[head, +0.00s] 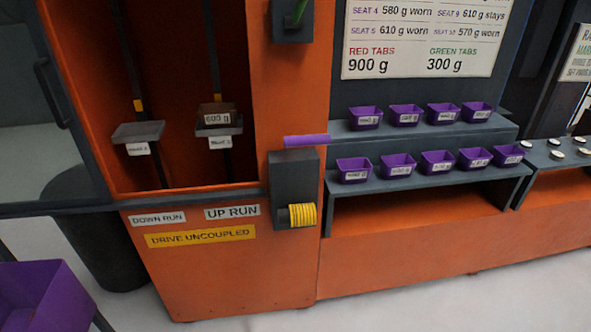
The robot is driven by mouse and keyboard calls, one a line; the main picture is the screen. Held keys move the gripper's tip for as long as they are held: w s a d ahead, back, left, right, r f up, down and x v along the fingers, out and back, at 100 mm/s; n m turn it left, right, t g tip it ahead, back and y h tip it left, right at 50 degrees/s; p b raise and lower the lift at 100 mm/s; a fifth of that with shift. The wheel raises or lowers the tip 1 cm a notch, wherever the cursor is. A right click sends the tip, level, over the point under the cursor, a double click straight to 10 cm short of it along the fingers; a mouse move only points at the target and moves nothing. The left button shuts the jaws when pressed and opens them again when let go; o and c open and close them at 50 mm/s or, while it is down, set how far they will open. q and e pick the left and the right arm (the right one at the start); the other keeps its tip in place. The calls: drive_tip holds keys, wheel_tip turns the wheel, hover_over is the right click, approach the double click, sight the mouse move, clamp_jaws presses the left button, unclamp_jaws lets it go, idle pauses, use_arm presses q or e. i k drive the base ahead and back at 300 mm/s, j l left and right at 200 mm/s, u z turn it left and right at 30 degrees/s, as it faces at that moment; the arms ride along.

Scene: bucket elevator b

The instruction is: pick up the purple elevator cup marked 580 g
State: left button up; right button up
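Several purple elevator cups stand in two rows on a stepped grey shelf (345,195) at the right. The upper row runs from a left cup (366,112) to a right cup (476,107). The lower row runs from a left cup (353,163) to a right cup (508,150). Each has a small white label. The labels are too small to read surely, so I cannot tell which cup is marked 580 g. Neither of my grippers is in view.
A grey box with a yellow coil (303,215) juts out beside the shelf. A large purple container (35,290) is at the lower left. Open floor lies in front.

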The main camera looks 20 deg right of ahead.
sight(350, 171)
drive_tip(key=l+u, duration=0.35)
drive_tip(key=u, duration=0.15)
drive_tip(key=l+u, duration=0.45)
drive_tip(key=k+l+u, duration=0.1)
drive_tip(key=l+u, duration=0.2)
drive_tip(key=k+l+u, duration=0.1)
drive_tip(key=l+u, duration=0.15)
drive_tip(key=l, duration=0.25)
drive_tip(key=k+l+u, duration=0.1)
drive_tip(key=l, duration=0.2)
drive_tip(key=k+l+u, duration=0.1)
drive_tip(key=l, duration=0.2)
drive_tip(key=k+l+u, duration=0.1)
drive_tip(key=k+l, duration=0.2)
drive_tip(key=l, duration=0.15)
drive_tip(key=k+l, duration=0.15)
drive_tip(key=l, duration=0.15)
drive_tip(key=k+l, duration=0.2)
drive_tip(key=l, duration=0.15)
drive_tip(key=u, duration=0.05)
